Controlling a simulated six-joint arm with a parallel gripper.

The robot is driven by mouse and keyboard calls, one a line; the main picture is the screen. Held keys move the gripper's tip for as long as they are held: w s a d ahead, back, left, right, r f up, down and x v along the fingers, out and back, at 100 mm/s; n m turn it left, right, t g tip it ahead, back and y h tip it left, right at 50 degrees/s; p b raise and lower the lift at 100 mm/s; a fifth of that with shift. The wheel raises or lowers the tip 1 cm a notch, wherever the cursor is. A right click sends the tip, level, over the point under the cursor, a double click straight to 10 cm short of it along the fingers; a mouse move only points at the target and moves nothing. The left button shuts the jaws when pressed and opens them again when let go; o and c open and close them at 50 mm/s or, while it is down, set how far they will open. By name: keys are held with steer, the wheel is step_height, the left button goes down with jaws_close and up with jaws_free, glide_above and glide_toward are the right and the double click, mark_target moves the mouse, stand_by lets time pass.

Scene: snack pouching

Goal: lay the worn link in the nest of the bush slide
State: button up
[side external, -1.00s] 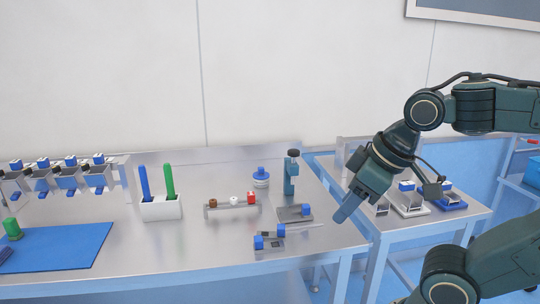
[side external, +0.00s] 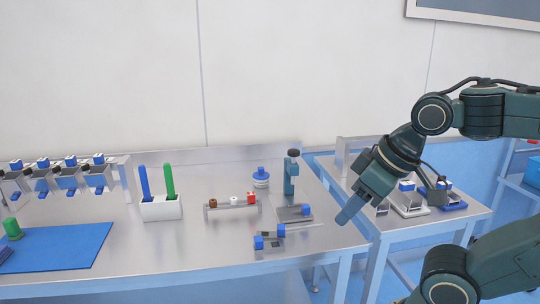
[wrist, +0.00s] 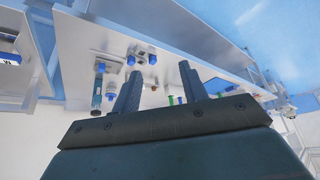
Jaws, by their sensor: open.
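My gripper (side external: 345,217) hangs over the right end of the steel bench, pointing down and left, clear of the parts. In the wrist view my gripper's two fingers (wrist: 159,72) stand apart with nothing between them. A small grey fixture with blue blocks (side external: 270,239) lies at the bench's front, left of my gripper; it may be the bush slide. Behind it stands a teal press (side external: 291,178) with a grey base and a blue block (side external: 307,210). I cannot make out the worn link or the nest for certain; the parts are too small.
A rack with small brown, white and red parts (side external: 231,204) stands left of the press, near a blue-topped white jar (side external: 261,178). Farther left are a white holder (side external: 161,208) with blue and green handles and a blue mat (side external: 60,247). A side table (side external: 464,219) carries several fixtures.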

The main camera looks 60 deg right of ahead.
steer(key=shift+c, duration=0.7)
steer(key=w+d+n+g, duration=0.25)
steer(key=w+n, duration=0.25)
steer(key=w, duration=0.8)
steer(key=w+d+f+n+g, duration=0.3)
steer(key=w+f, duration=0.5)
steer(key=w, duration=0.3)
steer(key=shift+d+n, duration=0.3)
steer(key=shift+n, duration=0.2)
steer(key=shift+w+f, duration=0.1)
steer(key=shift+f, duration=0.1)
steer(key=shift+f, duration=4.25)
